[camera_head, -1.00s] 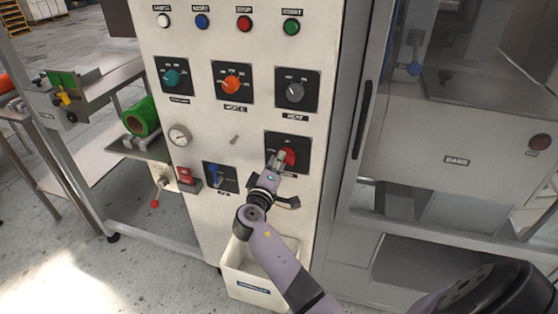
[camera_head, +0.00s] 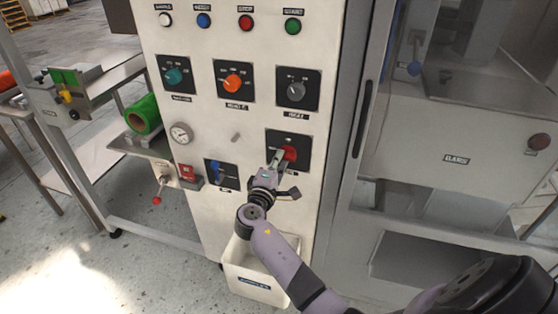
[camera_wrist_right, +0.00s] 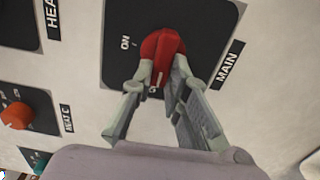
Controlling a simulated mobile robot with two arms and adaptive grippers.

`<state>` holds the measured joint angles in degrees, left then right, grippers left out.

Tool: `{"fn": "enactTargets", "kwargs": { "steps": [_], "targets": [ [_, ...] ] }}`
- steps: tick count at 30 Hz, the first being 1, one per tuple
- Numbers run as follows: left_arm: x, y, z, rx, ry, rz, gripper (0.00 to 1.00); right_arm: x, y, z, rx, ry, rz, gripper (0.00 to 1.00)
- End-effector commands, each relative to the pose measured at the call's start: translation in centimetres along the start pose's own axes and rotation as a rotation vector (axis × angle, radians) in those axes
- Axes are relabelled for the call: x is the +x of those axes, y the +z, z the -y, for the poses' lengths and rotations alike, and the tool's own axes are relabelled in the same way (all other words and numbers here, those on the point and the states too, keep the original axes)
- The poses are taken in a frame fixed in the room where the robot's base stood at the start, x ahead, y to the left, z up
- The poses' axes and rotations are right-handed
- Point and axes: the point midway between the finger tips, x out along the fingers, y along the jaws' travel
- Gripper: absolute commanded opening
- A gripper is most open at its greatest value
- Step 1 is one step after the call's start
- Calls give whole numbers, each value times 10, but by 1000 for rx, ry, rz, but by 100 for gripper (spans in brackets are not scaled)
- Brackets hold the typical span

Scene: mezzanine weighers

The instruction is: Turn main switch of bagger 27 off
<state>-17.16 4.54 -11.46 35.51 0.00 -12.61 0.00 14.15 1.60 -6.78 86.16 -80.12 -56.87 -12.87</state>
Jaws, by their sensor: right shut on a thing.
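The red main switch knob (camera_head: 289,153) sits on a black plate (camera_head: 301,141) at the lower right of the white panel; it also shows in the right wrist view (camera_wrist_right: 165,43). My right gripper (camera_head: 279,158) is at the knob, with its fingers (camera_wrist_right: 162,72) shut on the knob's red grip from both sides. "MAIN" is printed on a label (camera_wrist_right: 229,63) beside the plate. "ON" shows left of the knob in the wrist view; another mark near the fingertips is partly covered. My left gripper is not in view.
Other dials are close by: orange (camera_head: 233,83), grey (camera_head: 296,91), teal (camera_head: 174,75), and a blue switch (camera_head: 216,171). A white bin (camera_head: 254,280) hangs below my right forearm. A grey frame and machine stand to the right.

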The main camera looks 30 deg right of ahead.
Motion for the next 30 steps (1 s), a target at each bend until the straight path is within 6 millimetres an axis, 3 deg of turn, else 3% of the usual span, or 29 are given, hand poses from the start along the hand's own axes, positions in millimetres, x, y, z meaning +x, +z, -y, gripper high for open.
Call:
{"fn": "enactTargets", "kwargs": {
  "steps": [5,6,15,25,30],
  "targets": [
    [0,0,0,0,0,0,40,0,-1,-2,-2,4,-4,0],
    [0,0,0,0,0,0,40,0,-1,-2,-2,4,-4,16],
    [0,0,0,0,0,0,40,0,-1,-1,-1,2,-2,35],
    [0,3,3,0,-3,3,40,-3,0,0,0,0,-2,35],
    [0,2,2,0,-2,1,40,-26,-1,1,0,-2,-2,35]
  ]
}}
